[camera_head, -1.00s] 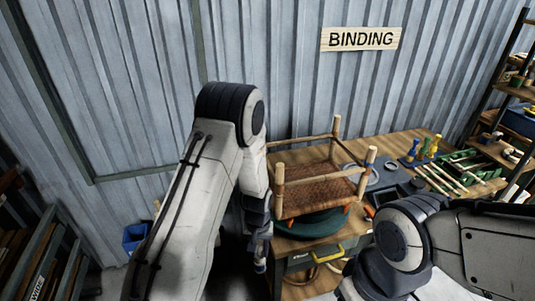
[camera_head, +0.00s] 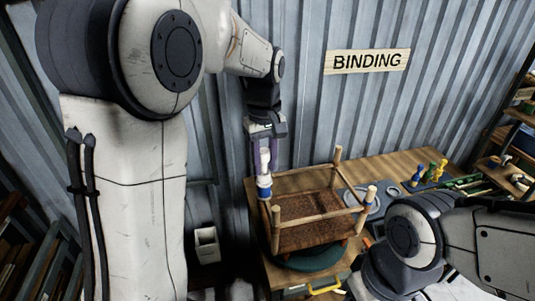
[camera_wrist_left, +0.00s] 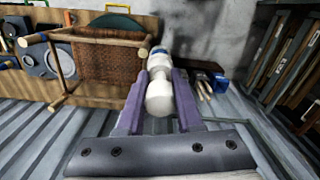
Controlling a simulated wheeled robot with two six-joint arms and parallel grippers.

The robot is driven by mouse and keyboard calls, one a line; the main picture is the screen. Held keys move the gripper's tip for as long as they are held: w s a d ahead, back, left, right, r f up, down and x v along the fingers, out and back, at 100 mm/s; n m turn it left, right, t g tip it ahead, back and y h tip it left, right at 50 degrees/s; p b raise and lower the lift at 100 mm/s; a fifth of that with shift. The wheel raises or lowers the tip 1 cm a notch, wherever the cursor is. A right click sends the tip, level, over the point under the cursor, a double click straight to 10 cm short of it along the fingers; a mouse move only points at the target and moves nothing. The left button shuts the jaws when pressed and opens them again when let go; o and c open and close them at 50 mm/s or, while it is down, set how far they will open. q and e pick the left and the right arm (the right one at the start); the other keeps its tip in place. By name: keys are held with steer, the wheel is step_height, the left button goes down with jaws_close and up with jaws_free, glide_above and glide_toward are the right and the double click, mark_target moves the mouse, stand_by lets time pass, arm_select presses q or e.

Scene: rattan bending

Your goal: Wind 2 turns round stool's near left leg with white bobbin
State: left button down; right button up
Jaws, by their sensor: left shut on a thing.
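The stool (camera_head: 312,204) stands upside down on the bench, its woven seat low and its pale wooden legs pointing up. It also shows in the left wrist view (camera_wrist_left: 105,62). My left gripper (camera_head: 264,168) is shut on the white bobbin (camera_head: 264,185), which has a blue band. The bobbin hangs close to the stool's left corner legs; I cannot tell whether it touches one. In the left wrist view the bobbin (camera_wrist_left: 159,95) sits between the purple fingers. My right arm is at the lower right, and its gripper is not in view.
The stool rests on a green round base (camera_head: 312,258) on the wooden bench (camera_head: 395,163). Blue, green and yellow bobbins (camera_head: 430,172) stand at the back right. A BINDING sign (camera_head: 367,60) hangs on the corrugated wall. A shelf stands at far right.

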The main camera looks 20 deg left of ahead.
arm_select(q)
step_height(320, 180, down, 16)
steer(key=b, duration=1.2)
